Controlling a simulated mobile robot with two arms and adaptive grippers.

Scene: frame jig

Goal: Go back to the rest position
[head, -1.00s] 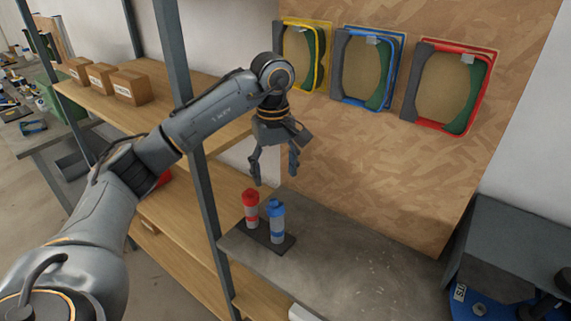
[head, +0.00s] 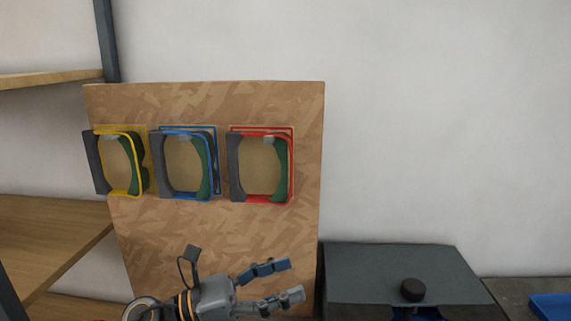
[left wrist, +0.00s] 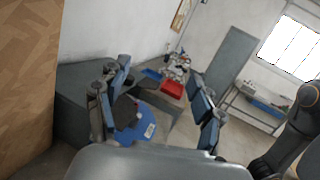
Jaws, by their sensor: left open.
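My left gripper (head: 277,284) is at the bottom of the head view, in front of the lower part of the wooden board. Its two fingers point right and stand apart, with nothing between them. In the left wrist view the fingers of the left gripper (left wrist: 160,100) are also spread and empty. My right gripper does not show in the head view.
A wooden board (head: 230,225) carries a yellow frame (head: 138,190), a blue frame (head: 217,180) and a red frame (head: 291,180). A dark grey box (head: 390,262) with a black knob (head: 412,290) stands right of the board. Wooden shelves (head: 50,245) are at left.

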